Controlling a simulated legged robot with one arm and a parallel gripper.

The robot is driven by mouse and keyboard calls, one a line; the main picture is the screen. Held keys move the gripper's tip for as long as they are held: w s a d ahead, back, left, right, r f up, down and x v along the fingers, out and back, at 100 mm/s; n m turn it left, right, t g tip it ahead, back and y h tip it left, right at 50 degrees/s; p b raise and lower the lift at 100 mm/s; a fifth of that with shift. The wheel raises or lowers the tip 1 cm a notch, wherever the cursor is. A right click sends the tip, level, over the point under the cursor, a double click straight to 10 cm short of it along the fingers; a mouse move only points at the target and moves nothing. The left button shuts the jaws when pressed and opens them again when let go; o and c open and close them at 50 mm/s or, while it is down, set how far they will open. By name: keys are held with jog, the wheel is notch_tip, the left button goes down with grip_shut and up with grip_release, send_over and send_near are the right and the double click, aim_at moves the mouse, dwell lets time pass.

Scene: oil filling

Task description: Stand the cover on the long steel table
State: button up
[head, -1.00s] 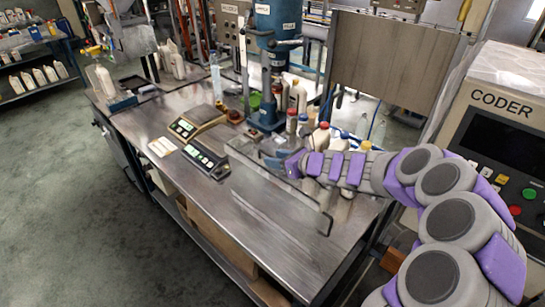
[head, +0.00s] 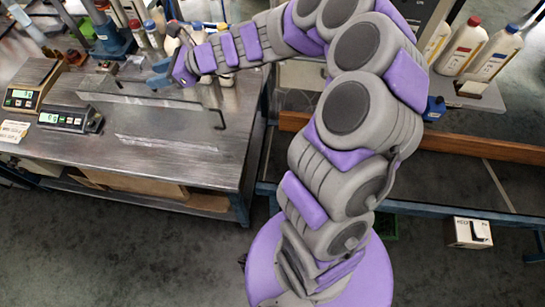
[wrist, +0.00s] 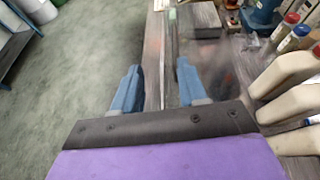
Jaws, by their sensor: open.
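The cover (head: 185,103) is a clear, thin panel with a dark edge and a bent end at the right. It appears to stand upright on its long edge on the long steel table (head: 190,160), near the scales. My gripper (head: 160,77) is at its top edge in the head view. In the wrist view the blue fingers of my gripper (wrist: 158,66) are apart, and the cover (wrist: 163,62) shows as a thin edge-on line between them. Whether a finger touches it I cannot tell. Its lower edge is hard to make out.
Two scales (head: 70,118) stand left of the cover. Several bottles (head: 155,35) stand behind it, and pale bottles (wrist: 285,75) are close to the right of my gripper in the wrist view. More bottles (head: 465,45) stand on the right.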

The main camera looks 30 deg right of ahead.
jog(key=s+a+r+n+g+h, duration=0.1)
jog(key=s+a+r+n+g, duration=0.15)
jog(key=s+n, duration=0.7)
jog(key=s+a+r+n+g+h, duration=0.1)
jog(key=s+a+n+g, duration=0.4)
jog(key=s, duration=0.7)
jog(key=s+d+f+n+g+h, duration=0.2)
jog(key=s+d+n+h, duration=0.7)
jog(key=s+d, duration=1)
jog(key=shift+d+f+n, duration=0.35)
jog(key=shift+d+f, duration=0.05)
jog(key=shift+f, duration=0.55)
jog(key=shift+s, duration=0.1)
